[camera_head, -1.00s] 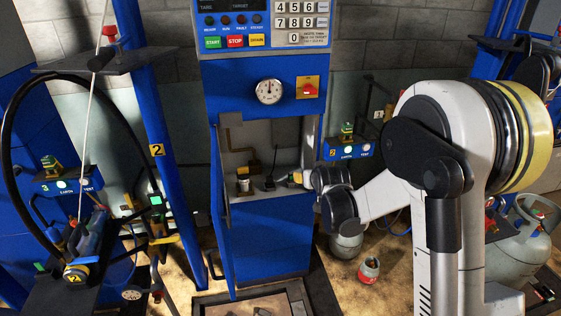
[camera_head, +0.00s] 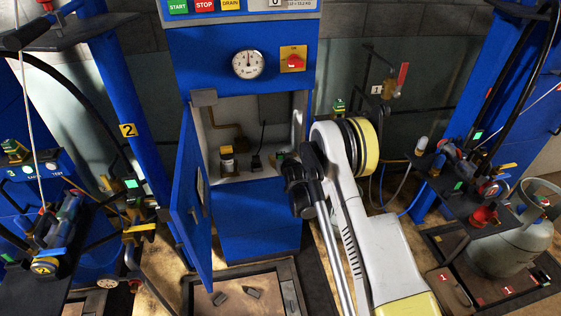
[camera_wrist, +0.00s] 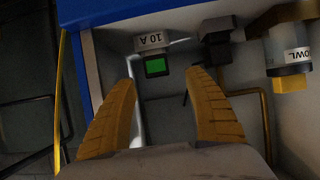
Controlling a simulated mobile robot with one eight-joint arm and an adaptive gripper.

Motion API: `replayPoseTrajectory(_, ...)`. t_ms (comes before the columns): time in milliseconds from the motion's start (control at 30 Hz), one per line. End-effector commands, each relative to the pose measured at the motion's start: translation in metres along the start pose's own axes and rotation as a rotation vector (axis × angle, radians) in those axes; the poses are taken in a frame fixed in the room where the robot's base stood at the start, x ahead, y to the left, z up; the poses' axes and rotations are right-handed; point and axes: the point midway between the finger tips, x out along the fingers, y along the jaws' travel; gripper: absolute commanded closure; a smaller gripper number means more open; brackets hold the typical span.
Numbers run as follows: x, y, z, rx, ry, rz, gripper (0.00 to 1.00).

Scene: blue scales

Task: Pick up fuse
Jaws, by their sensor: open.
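The fuse (camera_wrist: 154,66) is a small block with a green face and a grey part marked "10 A". It sits inside the open blue cabinet (camera_head: 256,225), by the cabinet's side wall in the wrist view. My gripper (camera_wrist: 162,76) is open, its two yellow-brown ribbed fingers pointing into the cabinet. The fuse appears between the fingertips in the picture; the gap in depth cannot be told. Nothing is held. In the head view my arm covers the right of the opening, and my fingers cannot be made out.
A black part (camera_wrist: 215,45) stands beside the fuse, with a clear bowl with a yellow end (camera_wrist: 290,72) further right. The cabinet door (camera_head: 190,195) hangs open to the left. A pressure gauge (camera_head: 248,64) and a red-yellow switch (camera_head: 293,59) are above the opening.

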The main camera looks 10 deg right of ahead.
Motion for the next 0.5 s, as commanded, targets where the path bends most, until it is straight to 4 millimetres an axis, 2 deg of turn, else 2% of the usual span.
replayPoseTrajectory(300,0.046,0.004,-0.001,0.000,0.000,0.001,0.39)
replayPoseTrajectory(500,0.050,0.004,-0.004,0.000,0.000,0.000,0.39)
